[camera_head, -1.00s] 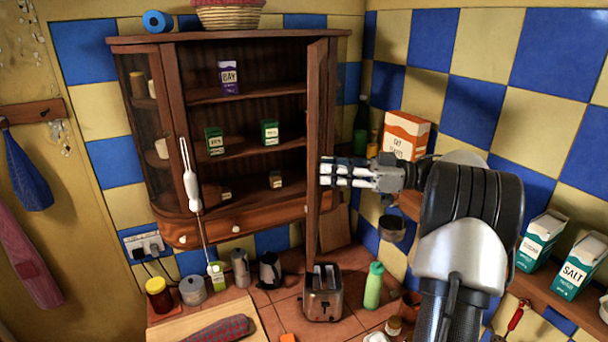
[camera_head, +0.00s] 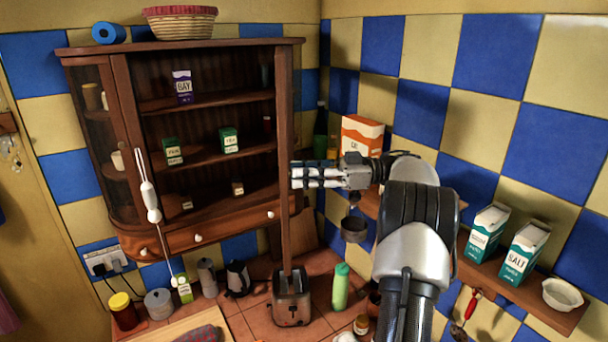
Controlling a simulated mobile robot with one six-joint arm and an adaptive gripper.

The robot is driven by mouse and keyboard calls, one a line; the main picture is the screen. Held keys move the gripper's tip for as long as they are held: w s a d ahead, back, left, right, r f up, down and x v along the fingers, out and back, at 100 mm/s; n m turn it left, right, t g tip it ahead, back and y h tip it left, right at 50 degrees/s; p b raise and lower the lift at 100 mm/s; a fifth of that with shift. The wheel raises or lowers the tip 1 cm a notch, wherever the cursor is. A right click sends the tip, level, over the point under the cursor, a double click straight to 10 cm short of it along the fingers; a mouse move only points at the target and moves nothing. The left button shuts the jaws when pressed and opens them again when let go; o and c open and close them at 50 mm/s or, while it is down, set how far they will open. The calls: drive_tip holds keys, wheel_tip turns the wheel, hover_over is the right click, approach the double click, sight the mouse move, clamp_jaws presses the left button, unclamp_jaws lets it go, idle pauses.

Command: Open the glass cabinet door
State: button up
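The dark wooden cabinet (camera_head: 110,60) hangs on the tiled wall at the left. Its front stands open, with the shelves in plain view. The door (camera_head: 284,130) is swung out at the cabinet's right side and shows nearly edge-on, so its glass is not visible. My gripper (camera_head: 293,177) is at the right of the door at mid-height, its pale fingers pointing left at the door. The fingertips look very close to the door; whether they touch it I cannot tell. The gap between the fingers is unclear.
Below the door, a toaster (camera_head: 291,298) and a green bottle (camera_head: 340,287) stand on the tiled counter. A wall shelf (camera_head: 525,293) with cartons is at the right. A basket (camera_head: 180,22) and a blue roll (camera_head: 108,32) sit on the cabinet.

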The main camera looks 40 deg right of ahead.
drive_tip(key=o, duration=0.4)
wheel_tip(320, 180, up, 10)
idle(0.6)
